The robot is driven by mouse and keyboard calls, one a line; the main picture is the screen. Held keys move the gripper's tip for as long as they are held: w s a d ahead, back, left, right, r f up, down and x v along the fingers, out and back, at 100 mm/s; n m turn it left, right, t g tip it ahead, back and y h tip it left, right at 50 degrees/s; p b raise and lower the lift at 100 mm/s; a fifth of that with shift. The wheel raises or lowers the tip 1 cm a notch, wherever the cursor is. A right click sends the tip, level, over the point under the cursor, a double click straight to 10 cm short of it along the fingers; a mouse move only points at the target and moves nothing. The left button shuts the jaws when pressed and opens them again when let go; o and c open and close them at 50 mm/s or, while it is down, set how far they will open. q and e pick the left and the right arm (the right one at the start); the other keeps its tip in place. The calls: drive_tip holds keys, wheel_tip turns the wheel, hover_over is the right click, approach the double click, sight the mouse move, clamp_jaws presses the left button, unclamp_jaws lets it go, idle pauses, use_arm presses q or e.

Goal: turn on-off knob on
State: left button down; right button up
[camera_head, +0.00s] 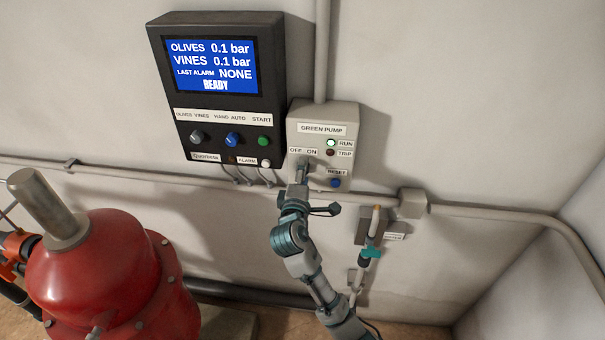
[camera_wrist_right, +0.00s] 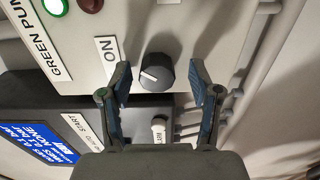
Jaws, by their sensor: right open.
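The on-off knob (camera_wrist_right: 157,74) is a dark round knob with a white mark on the light grey GREEN PUMP box (camera_head: 344,118). In the wrist view the mark points left, roughly towards the side with the ON label (camera_wrist_right: 107,56); its exact angle is hard to tell. My right gripper (camera_head: 301,175) is at the box, just below the OFF and ON labels, and mostly hides the knob in the head view. In the wrist view the right gripper (camera_wrist_right: 160,71) is open, one finger on either side of the knob, with visible gaps. The green RUN lamp (camera_head: 331,143) is lit. My left gripper is not in view.
A black controller (camera_head: 168,88) with a blue screen and knobs is left of the box. A blue RESET button (camera_head: 336,183) sits close right of my gripper. Pipes (camera_head: 480,215) run along the wall. A red tank (camera_head: 95,270) stands at lower left.

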drive_tip(key=s+a, duration=0.1)
drive_tip(key=s, duration=1)
drive_tip(key=shift+s+a, duration=0.25)
drive_tip(key=shift+a, duration=0.15)
drive_tip(key=shift+f, duration=0.1)
